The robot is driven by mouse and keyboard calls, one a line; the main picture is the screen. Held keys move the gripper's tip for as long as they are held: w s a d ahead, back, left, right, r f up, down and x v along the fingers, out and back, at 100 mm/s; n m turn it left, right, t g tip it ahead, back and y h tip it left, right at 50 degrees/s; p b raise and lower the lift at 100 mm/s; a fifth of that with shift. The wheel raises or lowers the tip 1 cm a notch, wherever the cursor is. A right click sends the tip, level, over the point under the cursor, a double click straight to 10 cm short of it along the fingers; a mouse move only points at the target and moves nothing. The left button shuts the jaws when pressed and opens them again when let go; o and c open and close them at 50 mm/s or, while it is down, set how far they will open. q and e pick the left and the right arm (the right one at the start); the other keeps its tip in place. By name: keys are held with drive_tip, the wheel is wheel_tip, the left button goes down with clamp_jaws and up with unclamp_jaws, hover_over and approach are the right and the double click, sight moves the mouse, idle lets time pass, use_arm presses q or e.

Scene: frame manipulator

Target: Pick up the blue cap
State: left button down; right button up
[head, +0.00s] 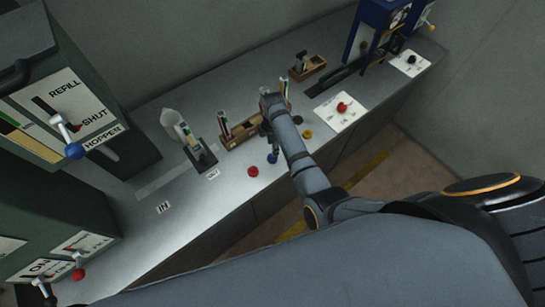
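The blue cap (272,158) is a small round piece lying on the grey worktop, near its front edge. A red cap (253,171) lies to its left, and a yellow cap (307,134) lies to its right beyond my forearm. My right arm reaches in from the right. Its gripper (268,122) is over the worktop by the wooden rack, above and behind the blue cap in the picture. The fingers are small, dark and partly hidden by my wrist, so their opening is unclear. The gripper looks apart from the blue cap. My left gripper is out of view.
A wooden rack (240,132) with tubes stands by my gripper. A dark holder (200,156) with a tube stands left of it. A red-knob panel (341,111) and blue machine (375,30) are right. The green hopper cabinet (70,80) is left. Worktop near the IN label is clear.

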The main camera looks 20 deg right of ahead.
drive_tip(key=shift+w+f, duration=0.1)
drive_tip(key=shift+f, duration=0.55)
wheel_tip(320, 180, down, 5)
drive_tip(key=b, duration=0.6)
drive_tip(key=shift+f, duration=0.1)
drive_tip(key=shift+r, duration=0.2)
drive_tip(key=c, duration=0.9)
